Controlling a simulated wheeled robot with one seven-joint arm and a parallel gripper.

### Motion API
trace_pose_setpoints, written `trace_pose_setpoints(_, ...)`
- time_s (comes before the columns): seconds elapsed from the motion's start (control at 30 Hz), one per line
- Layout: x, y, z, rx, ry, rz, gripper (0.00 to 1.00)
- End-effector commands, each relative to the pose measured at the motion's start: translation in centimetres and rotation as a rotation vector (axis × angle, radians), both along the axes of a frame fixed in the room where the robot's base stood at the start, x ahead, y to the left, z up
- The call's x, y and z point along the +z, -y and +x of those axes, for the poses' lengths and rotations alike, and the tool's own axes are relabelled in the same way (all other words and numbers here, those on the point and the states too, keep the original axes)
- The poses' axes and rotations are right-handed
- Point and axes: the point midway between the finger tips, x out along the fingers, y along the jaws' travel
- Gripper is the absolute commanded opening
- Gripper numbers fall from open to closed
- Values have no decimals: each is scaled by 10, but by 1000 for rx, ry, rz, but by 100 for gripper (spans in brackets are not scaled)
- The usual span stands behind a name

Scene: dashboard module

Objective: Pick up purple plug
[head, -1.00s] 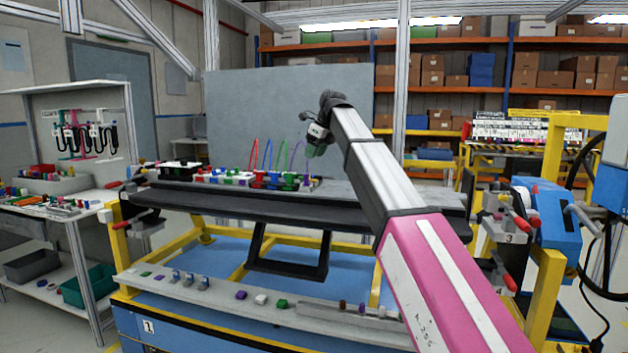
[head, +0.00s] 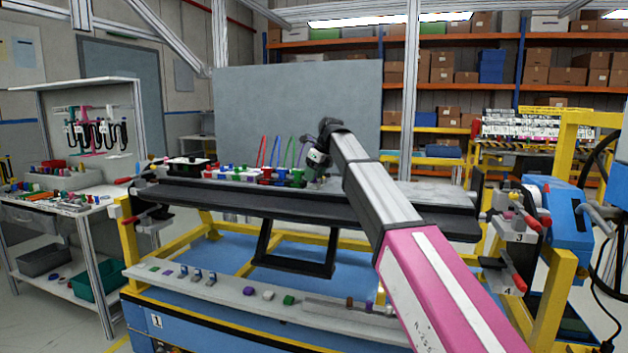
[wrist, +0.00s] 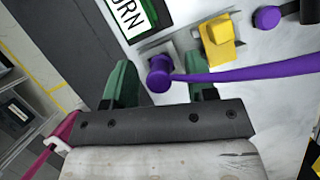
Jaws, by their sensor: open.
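The purple plug (wrist: 159,74) shows in the wrist view, with a purple cable (wrist: 245,74) running off to the right. My gripper (wrist: 163,78) is open. Its two green fingers stand apart, one to the left and one to the right of the plug in the picture. Whether they touch it cannot be told. In the head view my gripper (head: 318,158) is low over the right end of the row of coloured connectors on the dashboard module. The plug cannot be made out there.
A yellow connector (wrist: 220,42) sits close to the plug's upper right. A round purple piece (wrist: 267,17) is farther right. A lettered label (wrist: 128,14) lies at upper left. In the head view, connectors (head: 266,174) with upright coloured cables stand left of my gripper.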

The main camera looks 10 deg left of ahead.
Motion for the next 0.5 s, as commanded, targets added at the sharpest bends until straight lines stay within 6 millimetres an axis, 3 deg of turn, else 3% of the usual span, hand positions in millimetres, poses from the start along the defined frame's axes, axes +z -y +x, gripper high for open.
trace_pose_setpoints(0.27,-5,-2,1,0,1,1,52)
trace_pose_setpoints(0.4,-5,-2,1,0,1,1,6)
trace_pose_setpoints(0.43,-5,-2,1,0,1,1,0)
trace_pose_setpoints(0.5,-5,-2,1,0,1,1,0)
